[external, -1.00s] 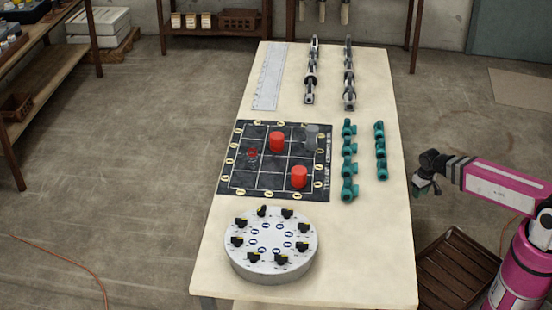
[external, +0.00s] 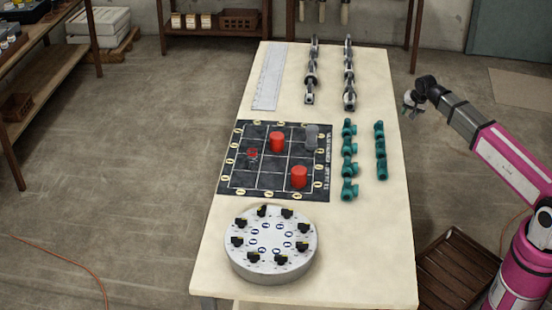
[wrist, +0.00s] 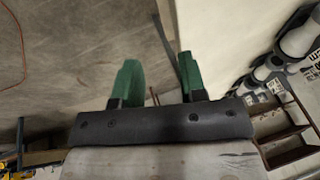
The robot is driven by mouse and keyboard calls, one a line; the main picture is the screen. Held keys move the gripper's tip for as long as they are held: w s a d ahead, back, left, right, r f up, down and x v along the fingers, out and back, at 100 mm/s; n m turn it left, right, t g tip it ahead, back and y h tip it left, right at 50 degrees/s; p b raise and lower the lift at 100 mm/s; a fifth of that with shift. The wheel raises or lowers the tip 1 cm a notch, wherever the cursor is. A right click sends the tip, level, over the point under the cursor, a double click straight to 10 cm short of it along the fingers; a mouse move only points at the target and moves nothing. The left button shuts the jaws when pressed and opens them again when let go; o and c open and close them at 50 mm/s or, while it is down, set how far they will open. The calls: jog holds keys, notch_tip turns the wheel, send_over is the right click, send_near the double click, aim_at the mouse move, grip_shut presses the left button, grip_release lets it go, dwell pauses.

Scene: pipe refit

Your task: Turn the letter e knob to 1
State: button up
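A round grey-white dial box (external: 270,270) with a ring of several black knobs (external: 281,258) stands at the near end of the table. The letters beside the knobs are too small to read, so I cannot tell which is e or where it points. My gripper (external: 411,102) is off the table's right side, near the far half, well away from the knobs. In the wrist view my gripper (wrist: 160,85) shows two green fingertips apart with nothing between them. The dial box is not in the wrist view.
A black grid mat (external: 262,180) with red cylinders (external: 299,177) and a grey cylinder (external: 312,138) lies mid-table. Teal pipe fittings (external: 349,160) stand to its right. Grey pipe parts (external: 349,75) and a ruler plate (external: 269,78) lie at the far end. A wooden crate (external: 456,272) is on the floor.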

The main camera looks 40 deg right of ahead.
jog(key=shift+n, duration=0.7)
jog(key=w+a+r, duration=0.1)
jog(key=a, duration=0.1)
jog(key=w+a+r, duration=0.1)
jog(key=w+a, duration=0.1)
jog(key=w+a+r, duration=0.1)
jog(key=a, duration=0.2)
jog(key=shift+w+a, duration=0.1)
jog(key=shift+w, duration=0.25)
jog(key=w+a+n, duration=0.1)
jog(key=a, duration=0.4)
jog(key=w+a+r+n, duration=0.1)
jog(key=a, duration=0.4)
jog(key=w+a+r+n+g+y, duration=0.1)
jog(key=w+a, duration=0.1)
jog(key=a, duration=0.3)
jog(key=a+r+n+g, duration=0.1)
jog(key=a+r+n, duration=0.15)
jog(key=a, duration=1.05)
jog(key=a+r+n, duration=0.1)
jog(key=a+n, duration=0.2)
jog(key=a, duration=0.9)
notch_tip(320, 180, up, 7)
jog(key=n+g, duration=0.2)
jog(key=n, duration=0.7)
send_over(241, 219)
notch_tip(241, 219, down, 11)
jog(key=shift+r, duration=0.1)
grip_shut()
